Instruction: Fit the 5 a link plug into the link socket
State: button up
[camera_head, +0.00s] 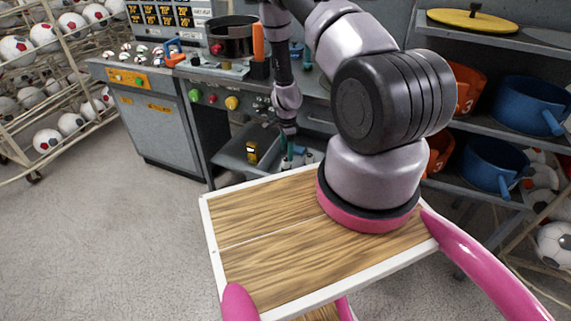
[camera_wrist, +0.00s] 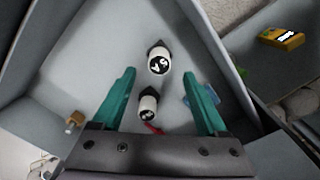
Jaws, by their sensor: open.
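My gripper (camera_wrist: 160,74) is open and empty, its two teal fingers spread inside a grey tray (camera_wrist: 75,75). A dark-topped plug with a round label (camera_wrist: 159,60) lies just ahead of the fingertips; its upside-down marking looks like 5 A. A second, similar plug (camera_wrist: 148,103) lies between the fingers, closer to the palm; its marking is hard to read. Neither plug is gripped. In the head view my gripper (camera_head: 288,160) reaches down into the open tray (camera_head: 228,158) under the workbench, and the plugs are too small to tell apart. I cannot identify the link socket.
A yellow block (camera_wrist: 282,38) lies to the right in the wrist view. A small copper-coloured piece (camera_wrist: 75,121) lies left of the fingers, a blue piece to their right. The machine bench (camera_head: 225,85) stands above the tray. Shelves with blue pots (camera_head: 492,160) stand right.

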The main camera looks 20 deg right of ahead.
aim_at(286, 159)
jog(key=shift+a+f, duration=0.15)
jog(key=shift+f, duration=2.55)
grip_shut()
